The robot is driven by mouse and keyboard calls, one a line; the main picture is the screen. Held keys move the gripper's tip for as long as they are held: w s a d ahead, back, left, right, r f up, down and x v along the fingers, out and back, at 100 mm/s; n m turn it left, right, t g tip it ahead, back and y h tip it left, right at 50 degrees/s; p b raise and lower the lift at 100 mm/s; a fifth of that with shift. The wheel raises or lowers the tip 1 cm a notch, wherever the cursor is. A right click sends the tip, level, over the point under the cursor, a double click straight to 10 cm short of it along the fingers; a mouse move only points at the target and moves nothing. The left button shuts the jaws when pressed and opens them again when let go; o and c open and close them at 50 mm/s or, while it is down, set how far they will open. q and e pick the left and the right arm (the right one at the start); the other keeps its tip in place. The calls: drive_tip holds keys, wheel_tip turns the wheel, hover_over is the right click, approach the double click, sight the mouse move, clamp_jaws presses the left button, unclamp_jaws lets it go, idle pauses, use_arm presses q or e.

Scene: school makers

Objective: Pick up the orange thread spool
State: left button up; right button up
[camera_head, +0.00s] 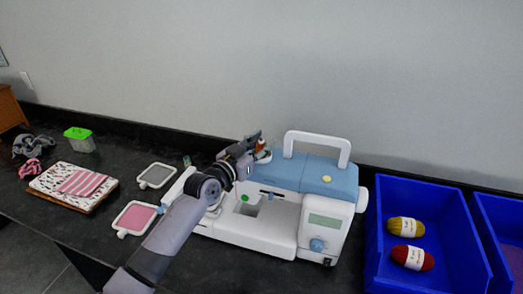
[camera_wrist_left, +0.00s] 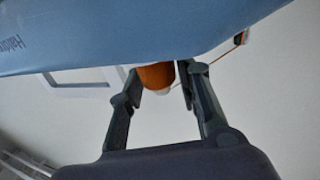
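The orange thread spool (camera_head: 262,144) stands upright on top of the white and blue sewing machine (camera_head: 317,176), at its left end. In the left wrist view the orange spool (camera_wrist_left: 156,76) shows below the machine's blue edge, between my two fingertips, partly hidden by that edge. My left gripper (camera_head: 256,146) is at the spool, reaching in from the left. In the wrist view the left gripper (camera_wrist_left: 159,82) looks open, with one finger on each side of the spool. A narrow gap shows on the right side; contact on the left is unclear. My right gripper is not in view.
A blue bin (camera_head: 378,220) with yellow yarn (camera_head: 405,227) and red yarn (camera_head: 412,258) stands right of the machine. To the left lie a grey-framed pad (camera_head: 156,176), a pink pad (camera_head: 136,217), folded cloth (camera_head: 80,183) and a green-lidded box (camera_head: 80,140). The wall is behind.

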use_arm(q)
drive_tip(key=c, duration=0.6)
drive_tip(key=shift+r, duration=0.15)
